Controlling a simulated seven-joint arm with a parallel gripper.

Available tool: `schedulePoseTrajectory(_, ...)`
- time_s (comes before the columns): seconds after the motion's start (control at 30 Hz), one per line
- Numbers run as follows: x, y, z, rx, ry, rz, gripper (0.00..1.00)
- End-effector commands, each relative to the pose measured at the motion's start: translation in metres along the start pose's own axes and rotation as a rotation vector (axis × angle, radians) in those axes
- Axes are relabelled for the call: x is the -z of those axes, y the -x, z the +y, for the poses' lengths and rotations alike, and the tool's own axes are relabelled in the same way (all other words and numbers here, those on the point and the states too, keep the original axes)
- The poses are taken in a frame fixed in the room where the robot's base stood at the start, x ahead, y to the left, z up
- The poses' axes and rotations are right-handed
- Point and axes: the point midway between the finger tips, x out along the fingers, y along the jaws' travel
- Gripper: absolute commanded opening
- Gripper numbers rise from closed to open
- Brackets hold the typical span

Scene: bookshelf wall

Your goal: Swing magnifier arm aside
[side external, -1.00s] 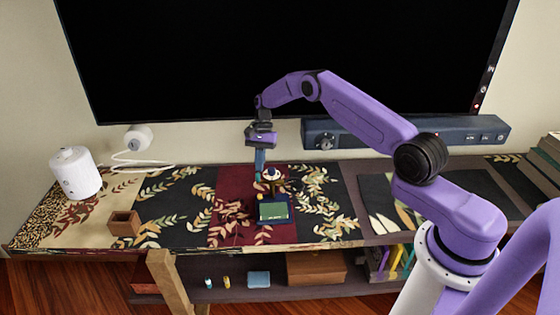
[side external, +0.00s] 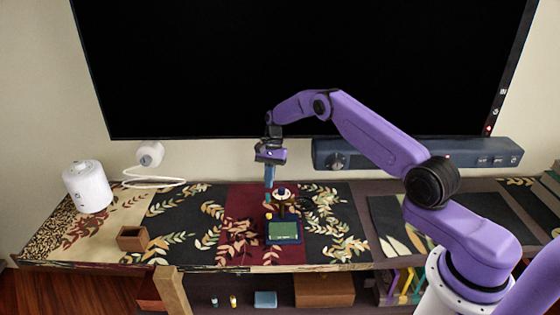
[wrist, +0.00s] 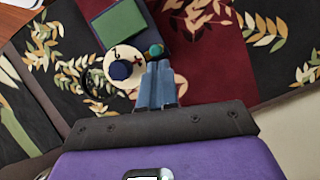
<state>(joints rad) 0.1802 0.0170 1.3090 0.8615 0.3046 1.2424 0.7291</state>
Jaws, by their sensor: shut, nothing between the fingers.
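The magnifier stand is a small device on the dark red part of the cabinet top. Its dark blue base with a green pad (side external: 284,232) shows in the side view, and the green pad (wrist: 118,24) shows in the wrist view. Behind the pad is a round cream disc with a dark blue knob (wrist: 120,69). A small teal knob (wrist: 155,50) sits at the disc's edge. A thin dark ring shows faintly beside the disc. My gripper (side external: 268,197) points down beside the disc, shut and empty. Its blue fingers (wrist: 158,68) are close to the teal knob; contact cannot be told.
A brown open box (side external: 132,239) and a white canister (side external: 87,187) stand to the left. A white device with a cable (side external: 150,155) lies behind. A dark soundbar (side external: 425,153) and large black screen (side external: 300,65) stand behind. The patterned top between box and stand is clear.

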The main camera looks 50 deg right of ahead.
Motion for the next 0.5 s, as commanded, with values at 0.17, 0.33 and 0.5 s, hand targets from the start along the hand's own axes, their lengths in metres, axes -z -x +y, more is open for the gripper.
schedulePoseTrajectory(0.17, 0.002, 0.037, 0.000, 0.007, -0.001, 0.006, 0.00)
schedulePoseTrajectory(0.33, 0.002, 0.072, 0.000, 0.006, -0.001, 0.006, 0.00)
schedulePoseTrajectory(0.5, 0.002, 0.095, 0.000, 0.004, -0.001, 0.004, 0.00)
